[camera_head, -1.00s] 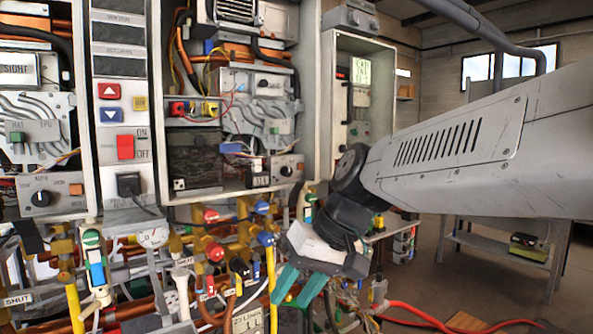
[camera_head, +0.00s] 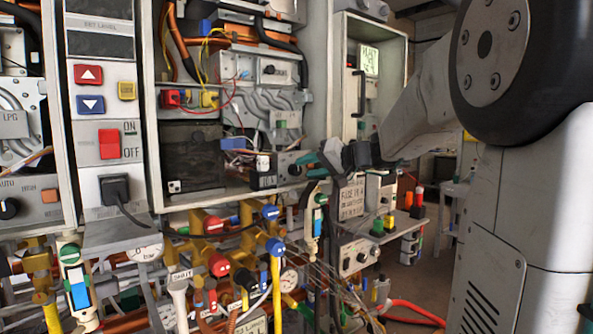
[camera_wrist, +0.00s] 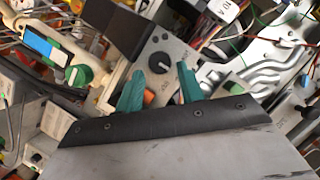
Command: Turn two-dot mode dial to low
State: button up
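A grey panel (camera_head: 282,162) with a dark round dial (camera_head: 296,170) sits at the lower right of the middle open heater cabinet. A small white dotted tag (camera_head: 175,186) is on the black box in that cabinet; its dots are too small to count surely. My gripper (camera_head: 318,159) is just right of this panel and partly covers it. In the wrist view, a black dial (camera_wrist: 160,65) with a pale pointer line shows on a grey panel. My teal fingers (camera_wrist: 160,70) are open and empty, on either side of the dial in the picture. Contact cannot be told.
An orange button (camera_wrist: 150,98) lies between the fingers in the wrist view. A similar dial (camera_head: 10,208) is on the far left cabinet. Valves and pipes, including a blue-handled valve (camera_head: 275,246), crowd the space below. A second grey control box (camera_head: 357,254) stands lower right.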

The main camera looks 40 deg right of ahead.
aim_at(298, 169)
jog(key=shift+x, duration=1.75)
jog(key=shift+c, duration=0.4)
jog(key=c, duration=0.6)
jog(key=shift+a, duration=0.1)
jog(key=n+h, duration=0.2)
jog(key=n, duration=0.1)
jog(key=shift+a, duration=0.1)
jog(key=shift+a+n+g+h, duration=0.1)
jog(key=shift+n+g+h, duration=0.2)
jog(key=shift+n+h, duration=1)
jog(key=shift+n, duration=0.3)
